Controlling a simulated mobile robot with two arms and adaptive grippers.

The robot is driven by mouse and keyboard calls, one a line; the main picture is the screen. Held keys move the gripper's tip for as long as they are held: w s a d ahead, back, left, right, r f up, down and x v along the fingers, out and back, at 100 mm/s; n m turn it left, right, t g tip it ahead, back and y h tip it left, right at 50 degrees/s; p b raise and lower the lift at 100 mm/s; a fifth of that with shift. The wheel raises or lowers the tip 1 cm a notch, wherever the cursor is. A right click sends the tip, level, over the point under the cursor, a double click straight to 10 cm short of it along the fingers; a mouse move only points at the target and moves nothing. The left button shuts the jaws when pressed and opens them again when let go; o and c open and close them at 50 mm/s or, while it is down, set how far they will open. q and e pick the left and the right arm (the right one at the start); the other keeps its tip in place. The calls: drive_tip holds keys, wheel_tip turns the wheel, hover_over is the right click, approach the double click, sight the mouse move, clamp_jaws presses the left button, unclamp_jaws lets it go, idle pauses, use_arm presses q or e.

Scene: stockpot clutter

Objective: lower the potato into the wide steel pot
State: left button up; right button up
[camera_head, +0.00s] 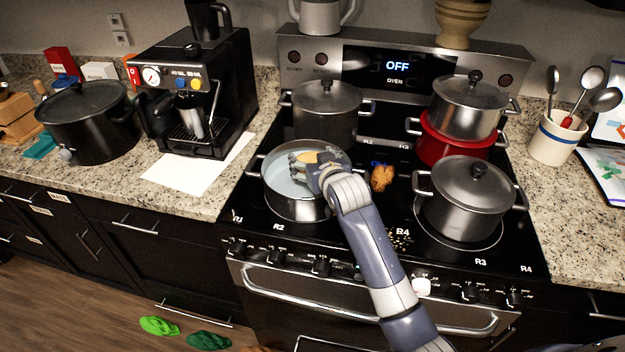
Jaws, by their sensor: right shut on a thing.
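The wide steel pot (292,207) stands open, without a lid, on the front left burner of the stove. Its inside looks pale. My right gripper (305,162) is over the pot's opening, inside the rim outline, towards the back right. It is shut on the potato (318,156), a tan rounded piece partly hidden by the fingers and wrist. I cannot tell whether the potato touches the pot's contents. My forearm hides part of the pot's right side. My left gripper is not in view.
A lidded steel pot (327,118) stands right behind. Another lidded pot (468,202) is at front right; a steel pot (467,108) sits on a red pot (452,142) behind it. A brown lump (382,178) lies on the stove between. A coffee machine (195,95) stands left.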

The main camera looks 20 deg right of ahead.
drive_tip(key=shift+f, duration=0.55)
idle(0.4)
drive_tip(key=o, duration=1.2)
drive_tip(key=shift+s, duration=0.1)
drive_tip(key=v, duration=1.1)
drive_tip(key=shift+s+a+r, duration=0.1)
drive_tip(key=shift+s+r, duration=0.1)
drive_tip(key=shift+s, duration=0.15)
